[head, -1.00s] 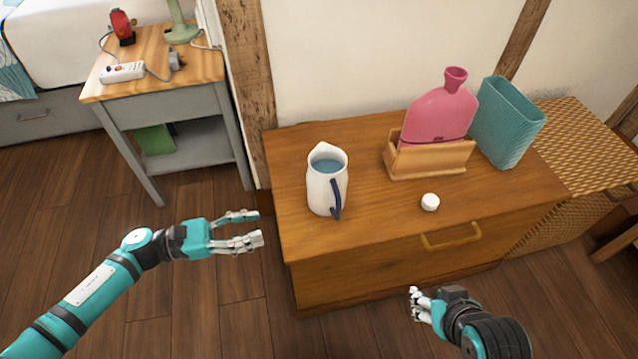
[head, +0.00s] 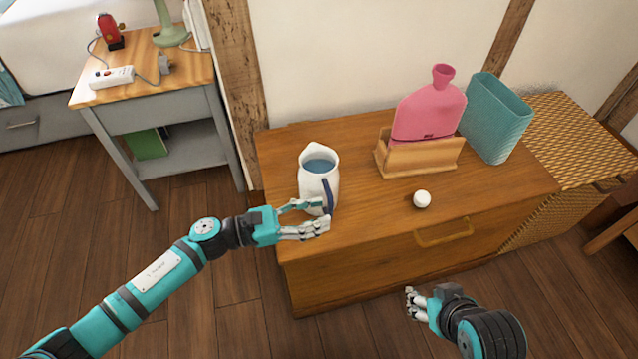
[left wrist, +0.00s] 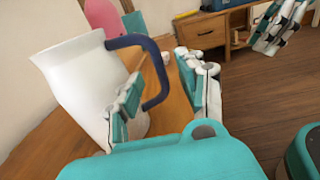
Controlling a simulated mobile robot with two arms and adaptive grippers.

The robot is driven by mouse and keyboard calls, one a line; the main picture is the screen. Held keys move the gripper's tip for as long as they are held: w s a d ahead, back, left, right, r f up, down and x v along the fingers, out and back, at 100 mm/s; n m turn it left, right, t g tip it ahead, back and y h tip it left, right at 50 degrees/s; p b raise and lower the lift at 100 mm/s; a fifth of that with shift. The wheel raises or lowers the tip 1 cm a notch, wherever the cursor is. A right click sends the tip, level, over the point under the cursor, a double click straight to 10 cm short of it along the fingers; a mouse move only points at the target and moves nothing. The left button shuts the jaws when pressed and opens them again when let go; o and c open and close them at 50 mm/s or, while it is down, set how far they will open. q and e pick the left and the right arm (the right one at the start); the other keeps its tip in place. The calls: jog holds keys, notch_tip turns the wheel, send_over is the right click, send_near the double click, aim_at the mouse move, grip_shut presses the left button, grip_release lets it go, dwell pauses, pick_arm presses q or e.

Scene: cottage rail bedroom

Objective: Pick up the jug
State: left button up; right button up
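The jug (head: 317,180) is white with a dark blue handle (head: 327,197) and bluish contents. It stands upright at the left part of the wooden chest's top. My left gripper (head: 312,217) is open at the jug's near side. In the left wrist view the jug (left wrist: 78,80) fills the left side, and its handle (left wrist: 155,70) shows between the two spread fingers (left wrist: 162,98). The fingers are not closed on it. My right gripper (head: 415,303) is low in front of the chest, away from the jug; its finger gap is not clear.
The wooden chest (head: 360,258) also bears a white round object (head: 422,199), a wooden holder (head: 425,160) with a pink bottle (head: 430,110), and a teal container (head: 495,118). A grey nightstand (head: 160,113) stands at left. The chest top between jug and holder is clear.

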pick_arm(q)
jog(key=shift+x, duration=1.2)
grip_shut()
jog(key=shift+r, duration=0.15)
